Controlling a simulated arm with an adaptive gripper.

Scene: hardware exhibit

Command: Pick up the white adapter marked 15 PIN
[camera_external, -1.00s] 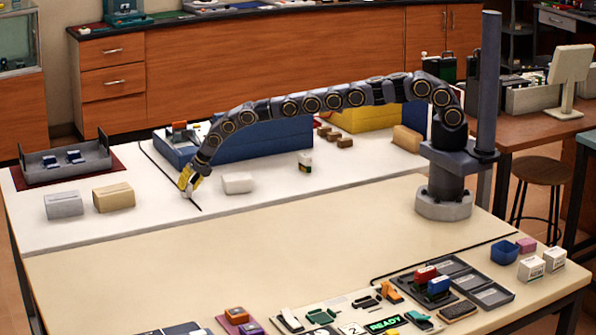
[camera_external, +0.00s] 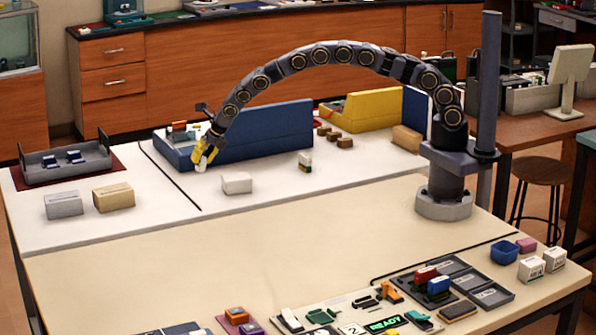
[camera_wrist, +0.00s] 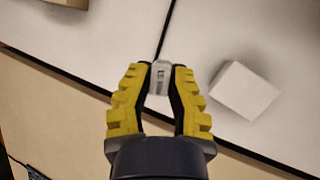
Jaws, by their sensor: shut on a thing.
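My yellow-fingered gripper (camera_external: 206,152) is at the end of the arched arm, above the white table section at the left. In the wrist view the gripper (camera_wrist: 160,78) is shut on a small white adapter (camera_wrist: 160,75), which sits between the fingertips with a dark mark on its face. In the external view the adapter (camera_external: 201,166) shows as a small pale piece below the fingertips, apart from the table. The mark is too small to read.
A white block (camera_external: 237,183) lies right of the gripper. A grey box (camera_external: 64,205) and a tan box (camera_external: 114,197) stand at the left, near a grey tray (camera_external: 38,171). A blue bin (camera_external: 265,130) stands behind. The beige table middle is clear.

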